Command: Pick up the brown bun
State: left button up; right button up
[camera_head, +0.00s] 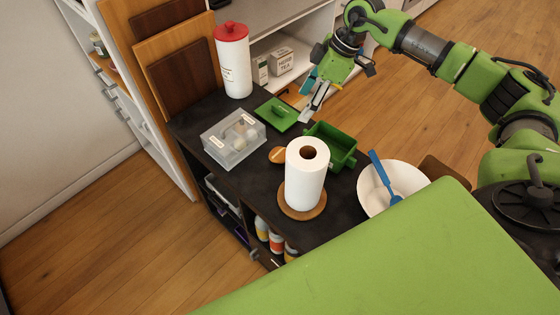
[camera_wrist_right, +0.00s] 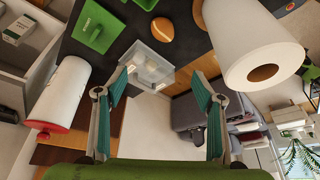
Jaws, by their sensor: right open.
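The brown bun (camera_head: 278,155) lies on the dark counter top (camera_head: 225,183), between the clear plastic box and the paper towel roll. It also shows in the right wrist view (camera_wrist_right: 161,29), near the top centre, where it looks oval with a pale streak. My right gripper (camera_head: 306,117) hangs above the back of the counter, near the green lid, apart from the bun. In the right wrist view its two teal-padded fingers (camera_wrist_right: 160,92) are spread wide with nothing between them. My left gripper shows in neither view.
A paper towel roll (camera_head: 305,178) stands close beside the bun. The clear box (camera_head: 234,140) is to its left, the green lid (camera_head: 276,112) behind, the green bin (camera_head: 332,148) to its right. A white bowl (camera_head: 378,196) holds a blue utensil. A red-lidded canister (camera_head: 233,65) stands behind.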

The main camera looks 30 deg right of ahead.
jog(key=b, duration=0.8)
send_near(282, 151)
jog(key=x, duration=0.3)
jog(key=d+x, duration=0.1)
jog(key=x, duration=0.1)
jog(key=shift+s+a+f+p, duration=0.1)
jog(key=shift+f+p, duration=0.2)
jog(key=shift+f, duration=0.05)
jog(key=shift+a+f, duration=0.35)
jog(key=shift+f, duration=0.05)
jog(key=x, duration=0.2)
jog(key=p+x, duration=0.1)
jog(key=x, duration=0.1)
jog(key=shift+w+a+f, duration=0.15)
jog(key=shift+w+a, duration=0.1)
jog(key=shift+a, duration=0.05)
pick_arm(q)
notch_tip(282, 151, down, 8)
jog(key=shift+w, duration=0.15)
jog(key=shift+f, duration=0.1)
pick_arm(e)
jog(key=c, duration=1.2)
